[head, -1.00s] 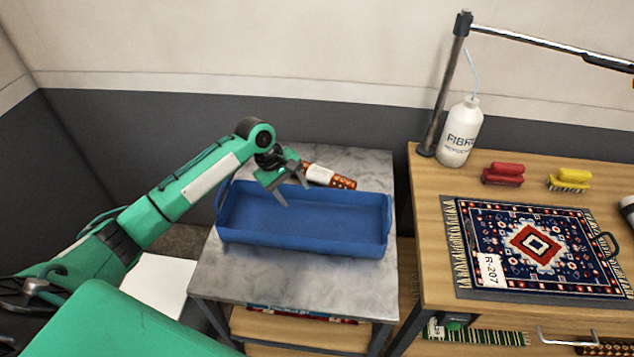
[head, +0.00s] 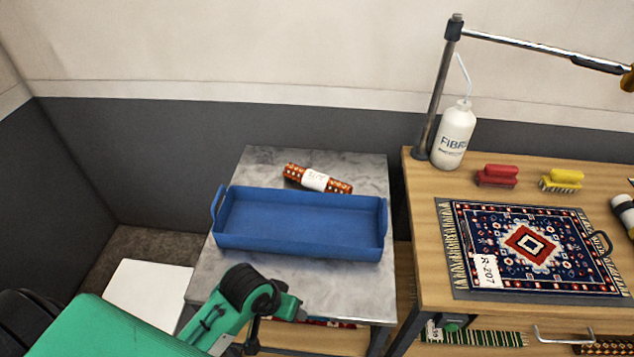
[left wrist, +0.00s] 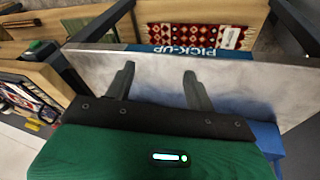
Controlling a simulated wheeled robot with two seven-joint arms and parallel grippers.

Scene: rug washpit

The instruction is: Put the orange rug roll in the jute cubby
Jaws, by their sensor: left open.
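The orange rug roll (head: 316,180), with white dots and a white paper band, lies on the grey stone-topped table behind the blue tray, clear of any gripper. My left arm is bent over the table's front edge; its gripper is at the front of the table, well away from the roll. In the left wrist view my left gripper (left wrist: 160,82) is open with nothing between its fingers, facing the table edge. I cannot make out the jute cubby in either view. My right gripper is not in view.
The empty blue tray (head: 228,244) fills the middle of the grey table (head: 352,290). Below the tabletop a patterned rug (left wrist: 190,36) lies beside a blue PICK-UP sign (left wrist: 200,52). At right, a wooden bench (head: 420,215) holds a flat rug (head: 560,225), brushes (head: 497,175) and a white bottle (head: 455,138).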

